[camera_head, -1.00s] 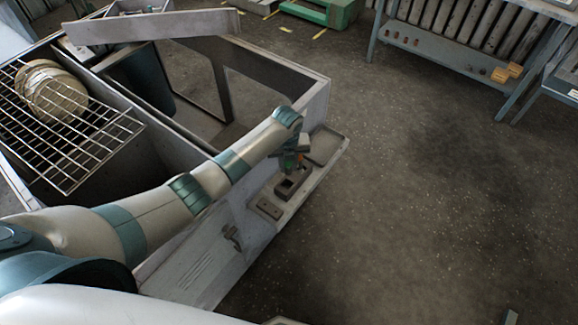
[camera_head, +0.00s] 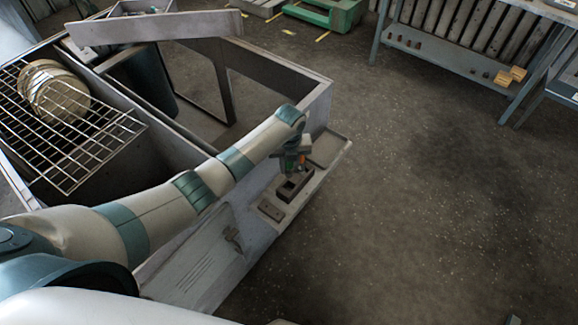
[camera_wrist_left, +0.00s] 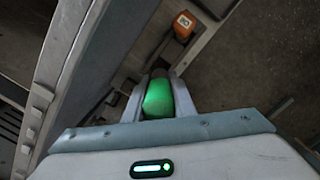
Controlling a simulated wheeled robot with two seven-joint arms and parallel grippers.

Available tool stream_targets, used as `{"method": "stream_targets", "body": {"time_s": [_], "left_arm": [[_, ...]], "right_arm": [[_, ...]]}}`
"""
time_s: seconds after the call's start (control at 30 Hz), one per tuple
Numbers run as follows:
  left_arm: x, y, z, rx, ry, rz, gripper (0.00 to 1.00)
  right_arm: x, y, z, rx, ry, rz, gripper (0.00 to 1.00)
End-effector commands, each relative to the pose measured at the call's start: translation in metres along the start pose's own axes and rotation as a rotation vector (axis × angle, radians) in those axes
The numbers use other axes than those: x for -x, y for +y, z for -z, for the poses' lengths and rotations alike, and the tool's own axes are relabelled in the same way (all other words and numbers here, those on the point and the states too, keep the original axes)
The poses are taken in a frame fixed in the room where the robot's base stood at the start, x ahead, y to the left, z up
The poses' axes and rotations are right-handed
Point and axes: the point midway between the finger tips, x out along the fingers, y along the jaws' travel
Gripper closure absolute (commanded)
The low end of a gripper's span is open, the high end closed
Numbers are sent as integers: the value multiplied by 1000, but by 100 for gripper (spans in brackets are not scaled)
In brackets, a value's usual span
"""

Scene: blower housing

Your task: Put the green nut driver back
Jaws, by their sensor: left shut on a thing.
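The green nut driver (camera_wrist_left: 158,98) is between the fingers of my left gripper (camera_wrist_left: 158,88) in the left wrist view, its rounded green end facing the camera. The gripper is shut on it. In the head view my left gripper (camera_head: 292,163) hangs over the narrow ledge on the housing's side, close above a dark block with an opening (camera_head: 293,188). The driver's lower end is hidden, so I cannot tell whether it touches anything. An orange-capped piece with a marking (camera_wrist_left: 184,24) stands ahead of the gripper in the left wrist view. My right gripper is out of view.
The ledge (camera_head: 326,150) runs along the grey housing (camera_head: 215,240), with a small flat block (camera_head: 270,210) nearer me. A wire rack (camera_head: 75,150) with round plates (camera_head: 55,92) lies on the housing. The floor to the right is open up to a bench (camera_head: 440,60).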

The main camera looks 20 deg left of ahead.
Motion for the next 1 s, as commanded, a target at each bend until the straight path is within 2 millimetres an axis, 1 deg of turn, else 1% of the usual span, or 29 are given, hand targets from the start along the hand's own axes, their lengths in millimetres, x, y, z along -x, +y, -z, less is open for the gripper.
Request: {"method": "stream_targets", "body": {"time_s": [0.03,0.43,0.7,1.0], "left_arm": [[-10,0,1,0,0,1,100],[-48,0,3,0,-1,0,100],[-60,0,4,1,-1,1,100],[-63,0,4,1,-1,1,100]], "right_arm": [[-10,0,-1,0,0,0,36],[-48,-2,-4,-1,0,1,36],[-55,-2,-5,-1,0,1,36],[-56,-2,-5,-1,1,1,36]]}}
